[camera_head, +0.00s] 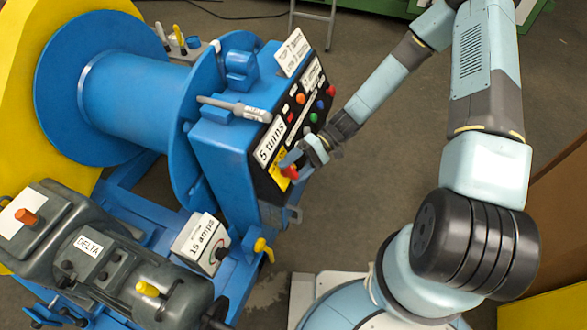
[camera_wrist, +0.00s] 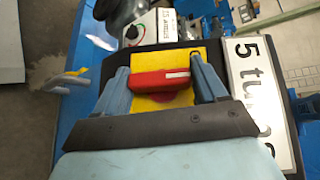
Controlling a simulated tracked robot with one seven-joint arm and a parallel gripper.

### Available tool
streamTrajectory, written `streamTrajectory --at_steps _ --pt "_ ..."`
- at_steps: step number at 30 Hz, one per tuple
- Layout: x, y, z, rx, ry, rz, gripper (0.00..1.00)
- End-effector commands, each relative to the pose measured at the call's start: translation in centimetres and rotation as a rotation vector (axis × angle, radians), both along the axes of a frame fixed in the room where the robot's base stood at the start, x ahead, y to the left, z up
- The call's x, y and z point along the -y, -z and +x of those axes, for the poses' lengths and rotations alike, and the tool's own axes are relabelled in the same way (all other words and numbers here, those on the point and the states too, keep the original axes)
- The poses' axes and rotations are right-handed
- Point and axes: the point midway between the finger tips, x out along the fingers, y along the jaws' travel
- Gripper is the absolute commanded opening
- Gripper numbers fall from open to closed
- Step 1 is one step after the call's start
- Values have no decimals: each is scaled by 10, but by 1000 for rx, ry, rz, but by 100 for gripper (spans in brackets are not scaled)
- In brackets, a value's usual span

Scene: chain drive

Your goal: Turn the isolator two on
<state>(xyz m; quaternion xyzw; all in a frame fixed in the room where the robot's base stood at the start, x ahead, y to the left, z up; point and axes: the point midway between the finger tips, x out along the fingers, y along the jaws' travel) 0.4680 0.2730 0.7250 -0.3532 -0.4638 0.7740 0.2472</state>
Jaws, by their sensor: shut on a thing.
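A red rotary handle (camera_wrist: 160,79) on a yellow plate (camera_wrist: 182,59) sits between the two blue fingers of my gripper (camera_wrist: 160,70) in the wrist view. The fingers are shut on the handle's two ends. A white line on the handle's right end points sideways in that view. In the head view the red handle (camera_head: 289,172) shows at the lower end of the blue cabinet's dark panel, with my gripper (camera_head: 299,162) at it. I see no readable "isolator two" label, so I cannot tell from lettering whether this is that switch.
The dark panel carries a "5 turns" label (camera_head: 270,141) and several coloured buttons near my wrist. The blue drum (camera_head: 130,100) is left of the cabinet. A "15 amps" box (camera_head: 200,240) and a yellow handle (camera_head: 263,248) are below.

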Motion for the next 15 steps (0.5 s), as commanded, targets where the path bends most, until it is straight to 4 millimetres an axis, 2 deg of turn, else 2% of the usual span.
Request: streamTrajectory --at_steps 1,15 --pt "3 5 -1 -42 25 7 41" --pt "3 7 -5 -423 217 126 41"
